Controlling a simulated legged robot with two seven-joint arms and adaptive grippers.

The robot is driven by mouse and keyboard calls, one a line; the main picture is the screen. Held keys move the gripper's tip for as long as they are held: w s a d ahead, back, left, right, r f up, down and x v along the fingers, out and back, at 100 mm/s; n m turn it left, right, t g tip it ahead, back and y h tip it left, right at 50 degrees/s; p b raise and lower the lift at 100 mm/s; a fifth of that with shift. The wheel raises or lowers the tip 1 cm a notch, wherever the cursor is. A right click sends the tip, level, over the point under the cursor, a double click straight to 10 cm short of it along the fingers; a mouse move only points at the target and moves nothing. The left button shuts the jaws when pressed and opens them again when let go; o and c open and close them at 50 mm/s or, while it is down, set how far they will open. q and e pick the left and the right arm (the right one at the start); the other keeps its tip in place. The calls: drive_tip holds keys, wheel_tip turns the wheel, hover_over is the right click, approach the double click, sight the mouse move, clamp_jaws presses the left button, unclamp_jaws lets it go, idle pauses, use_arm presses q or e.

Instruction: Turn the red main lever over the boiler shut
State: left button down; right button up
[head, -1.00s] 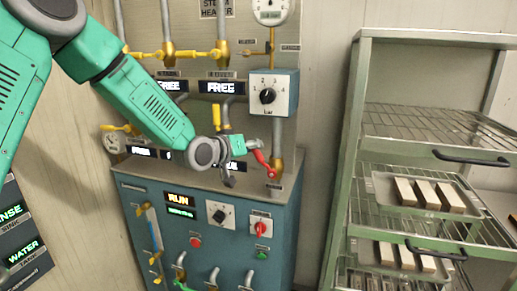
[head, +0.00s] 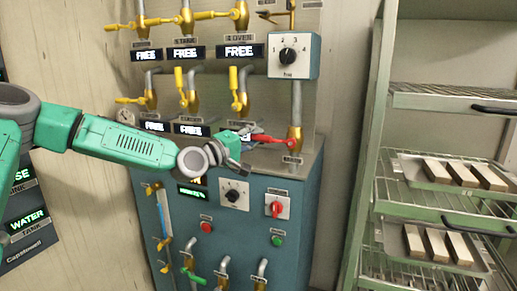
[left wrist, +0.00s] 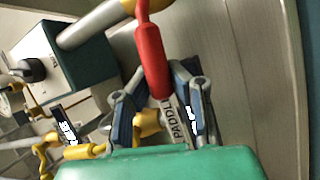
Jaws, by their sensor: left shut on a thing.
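The red main lever (head: 270,138) sticks out to the left, nearly level, from a brass valve (head: 295,138) on the vertical pipe above the right side of the blue boiler cabinet (head: 290,240). My left gripper (head: 248,137) comes in from the left and is shut on the lever's free end. My right gripper is not in view.
Yellow-handled valves (head: 238,88) and FREE displays (head: 239,51) line the panel above and behind my gripper. A dial box (head: 293,56) sits above the lever. A rack (head: 365,150) with trays of bars stands at the right.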

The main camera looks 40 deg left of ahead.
use_arm(q)
drive_tip(key=shift+f+n+t+b, duration=0.4)
drive_tip(key=shift+f+n+b, duration=0.7)
drive_tip(key=shift+b, duration=0.55)
drive_tip(key=shift+s+f, duration=0.1)
drive_tip(key=c, duration=1.4)
unclamp_jaws()
drive_tip(key=shift+c, duration=0.2)
drive_tip(key=shift+s+a+r, duration=0.15)
drive_tip(key=shift+r, duration=0.1)
